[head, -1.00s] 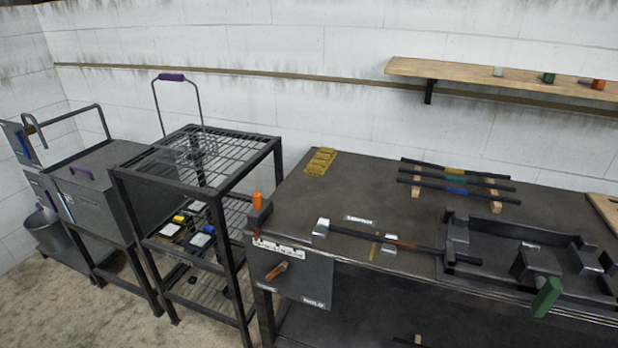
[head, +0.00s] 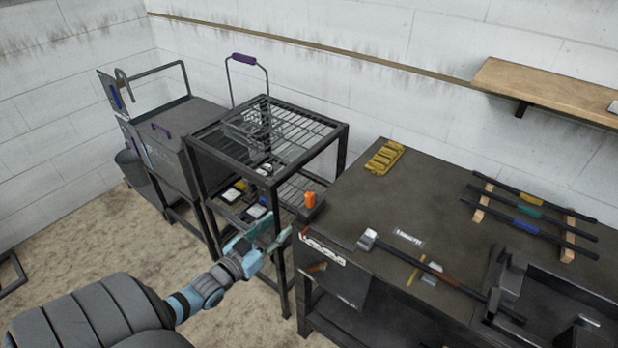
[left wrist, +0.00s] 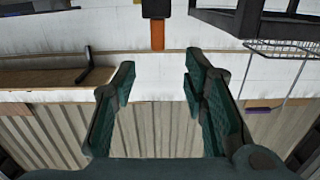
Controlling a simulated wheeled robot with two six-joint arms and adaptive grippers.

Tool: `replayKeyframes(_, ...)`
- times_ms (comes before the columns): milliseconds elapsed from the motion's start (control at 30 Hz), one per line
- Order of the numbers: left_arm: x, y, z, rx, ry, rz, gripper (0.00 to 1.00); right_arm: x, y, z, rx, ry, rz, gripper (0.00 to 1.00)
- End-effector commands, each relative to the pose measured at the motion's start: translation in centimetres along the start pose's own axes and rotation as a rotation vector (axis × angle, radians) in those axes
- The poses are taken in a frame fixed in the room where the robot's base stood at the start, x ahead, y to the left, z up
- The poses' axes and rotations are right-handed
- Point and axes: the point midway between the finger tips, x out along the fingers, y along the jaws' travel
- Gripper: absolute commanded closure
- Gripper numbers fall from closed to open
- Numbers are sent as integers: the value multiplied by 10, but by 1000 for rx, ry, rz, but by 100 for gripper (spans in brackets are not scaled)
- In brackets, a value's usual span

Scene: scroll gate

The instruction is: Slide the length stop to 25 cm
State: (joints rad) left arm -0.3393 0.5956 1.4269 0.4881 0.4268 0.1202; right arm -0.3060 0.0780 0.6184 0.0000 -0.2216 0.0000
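An orange upright handle (head: 310,199) stands on a dark block (head: 312,211) at the left edge of the dark workbench; it looks like the length stop. A white marked strip (head: 322,249) runs along the bench's front left edge; its figures are too small to read. My left gripper (head: 268,236) is left of the handle and apart from it. In the left wrist view my left gripper (left wrist: 155,82) is open and empty, and the orange handle (left wrist: 158,35) shows beyond the fingers, upside down. My right gripper is not in view.
A dark wire rack (head: 300,128) with a basket stands left of the workbench (head: 370,205). A rod with a silver end block (head: 367,240) lies on the bench near a small label. A yellow tray (head: 384,157) and several dark bars (head: 530,224) lie farther back.

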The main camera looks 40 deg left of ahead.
Motion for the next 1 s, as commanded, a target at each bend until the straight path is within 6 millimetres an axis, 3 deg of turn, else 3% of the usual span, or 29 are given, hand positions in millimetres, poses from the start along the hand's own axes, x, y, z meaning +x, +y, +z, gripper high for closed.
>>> replayKeyframes(33,4,1,-14,-5,26,9,60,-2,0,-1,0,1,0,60)
replayKeyframes(167,22,2,-15,-9,43,13,60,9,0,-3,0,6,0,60)
replayKeyframes(400,91,2,-9,-7,44,10,60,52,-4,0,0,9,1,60)
replayKeyframes(600,128,0,-18,-7,40,4,60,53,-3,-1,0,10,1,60)
replayKeyframes(800,144,2,-19,-8,36,8,60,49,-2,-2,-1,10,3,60)
replayKeyframes(1000,146,2,-18,-8,34,10,60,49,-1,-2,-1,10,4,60)
